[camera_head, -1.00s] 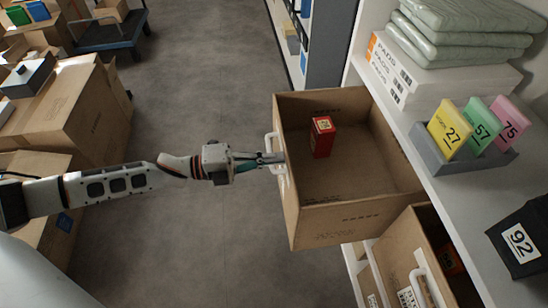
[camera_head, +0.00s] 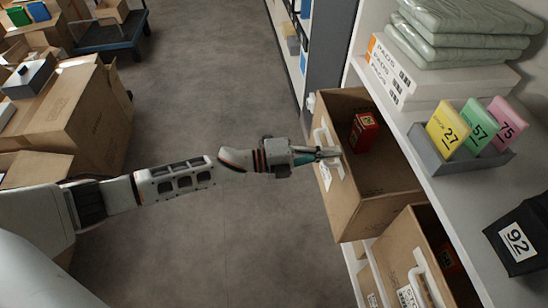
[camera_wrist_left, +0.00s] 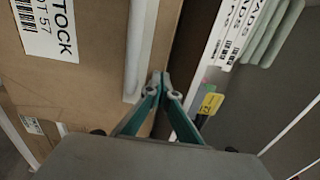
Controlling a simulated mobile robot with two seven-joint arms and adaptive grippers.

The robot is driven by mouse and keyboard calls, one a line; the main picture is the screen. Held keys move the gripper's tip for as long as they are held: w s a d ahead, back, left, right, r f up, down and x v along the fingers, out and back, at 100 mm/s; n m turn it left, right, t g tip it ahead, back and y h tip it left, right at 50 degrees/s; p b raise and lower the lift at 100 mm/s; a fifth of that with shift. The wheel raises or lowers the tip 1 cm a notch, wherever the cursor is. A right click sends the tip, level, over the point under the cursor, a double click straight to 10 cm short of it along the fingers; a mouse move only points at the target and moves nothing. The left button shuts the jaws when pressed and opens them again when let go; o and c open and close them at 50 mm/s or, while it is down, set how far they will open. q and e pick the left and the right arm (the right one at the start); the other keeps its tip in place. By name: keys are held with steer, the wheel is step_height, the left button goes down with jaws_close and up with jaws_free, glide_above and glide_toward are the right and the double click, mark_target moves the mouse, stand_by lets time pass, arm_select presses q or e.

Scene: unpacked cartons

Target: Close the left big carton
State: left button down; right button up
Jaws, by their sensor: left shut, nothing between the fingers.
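The left big carton (camera_head: 352,203) is an open-topped brown box sitting like a drawer in the shelf, partly sticking out over the aisle. A white handle (camera_head: 322,172) is on its front. A red box (camera_head: 364,132) lies inside. My left gripper (camera_head: 336,153) is shut and empty, its fingertips at the top edge of the carton front by the handle. In the left wrist view, the closed fingertips (camera_wrist_left: 161,82) are beside the white handle (camera_wrist_left: 136,48) and a carton front with a stock label (camera_wrist_left: 48,22). Whether they touch is unclear. My right gripper is not in view.
A second carton (camera_head: 400,245) with a white handle is beside it at the lower right. The white shelf top (camera_head: 450,195) above holds a grey tray (camera_head: 430,150) with numbered cards, white boxes and folded green packs. The grey aisle floor (camera_head: 215,90) is clear.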

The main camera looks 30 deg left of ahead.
arm_select(q)
steer(key=b+x, duration=0.1)
steer(key=x, duration=1)
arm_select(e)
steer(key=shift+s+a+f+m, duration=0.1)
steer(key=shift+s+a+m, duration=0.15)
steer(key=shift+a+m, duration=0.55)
arm_select(q)
steer(key=shift+a+r, duration=0.1)
steer(key=shift+a, duration=0.1)
